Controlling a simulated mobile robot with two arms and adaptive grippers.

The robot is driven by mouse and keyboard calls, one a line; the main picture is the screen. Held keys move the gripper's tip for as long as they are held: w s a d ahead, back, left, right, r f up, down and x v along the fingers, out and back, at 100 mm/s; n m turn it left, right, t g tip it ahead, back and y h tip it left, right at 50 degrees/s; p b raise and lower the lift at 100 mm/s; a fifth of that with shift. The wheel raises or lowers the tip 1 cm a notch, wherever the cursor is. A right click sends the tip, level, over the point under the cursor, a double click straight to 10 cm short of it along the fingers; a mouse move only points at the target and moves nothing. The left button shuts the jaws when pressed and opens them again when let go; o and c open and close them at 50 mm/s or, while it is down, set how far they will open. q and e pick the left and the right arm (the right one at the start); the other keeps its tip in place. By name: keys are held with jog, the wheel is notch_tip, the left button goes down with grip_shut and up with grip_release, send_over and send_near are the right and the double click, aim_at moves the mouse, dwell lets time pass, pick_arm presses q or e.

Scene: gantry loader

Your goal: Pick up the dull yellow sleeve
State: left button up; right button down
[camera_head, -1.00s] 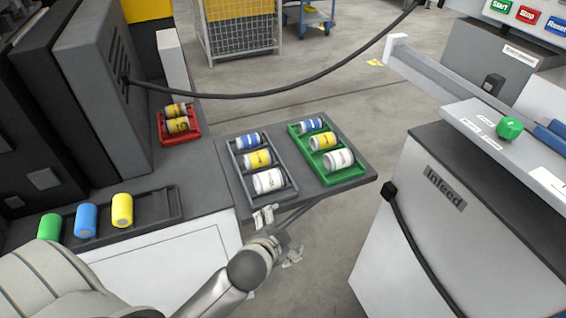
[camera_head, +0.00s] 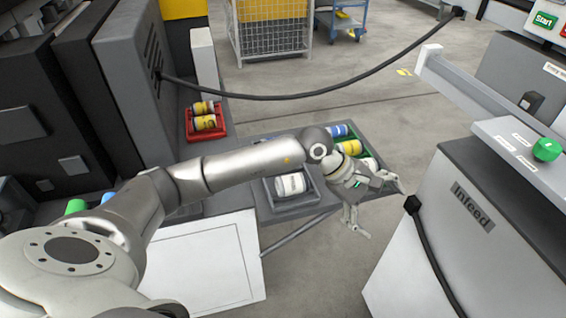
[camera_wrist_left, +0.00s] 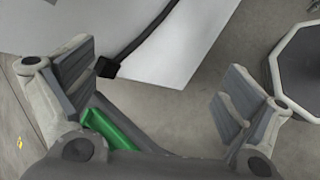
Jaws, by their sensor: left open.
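Several sleeves have yellow on them, and I cannot tell which is the dull yellow one. Two yellow sleeves with dark markings (camera_head: 204,122) lie in a red tray (camera_head: 191,127) on the left bench. Another yellow sleeve (camera_head: 348,148) lies in the green tray (camera_head: 352,125), partly behind my left wrist. My left gripper (camera_head: 378,206) is open and empty, out over the front right of the tray shelf. Its spread fingers also show in the left wrist view (camera_wrist_left: 158,105), with floor and cabinet between them. My right gripper is not in view.
A white sleeve (camera_head: 290,185) lies in a dark grey tray (camera_head: 312,198); my left arm covers much of that tray. The white Infeed cabinet (camera_head: 440,240) stands close right of the gripper. A black cable (camera_head: 330,90) hangs across the back.

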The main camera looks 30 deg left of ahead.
pick_arm(q)
jog(key=w+a+r+m+y, duration=0.15)
jog(key=a+y, duration=0.45)
jog(key=a, duration=0.8)
jog(key=w+a+r+m+y, duration=0.1)
jog(key=w+a+y, duration=0.35)
jog(key=a, duration=0.95)
jog(key=shift+m+y, duration=0.25)
jog(key=shift+y, duration=0.5)
jog(key=f, duration=0.2)
jog(key=a+f+p, duration=0.1)
jog(key=f, duration=0.1)
jog(key=p+x, duration=0.2)
jog(key=x, duration=0.3)
jog(key=shift+a+f, duration=0.1)
jog(key=shift+a, duration=0.05)
jog(key=shift+w+f, duration=0.1)
jog(key=shift+f, duration=0.2)
jog(key=shift+c, duration=0.2)
jog(key=c, duration=1.2)
jog(key=shift+r, duration=0.1)
jog(key=shift+c, duration=0.7)
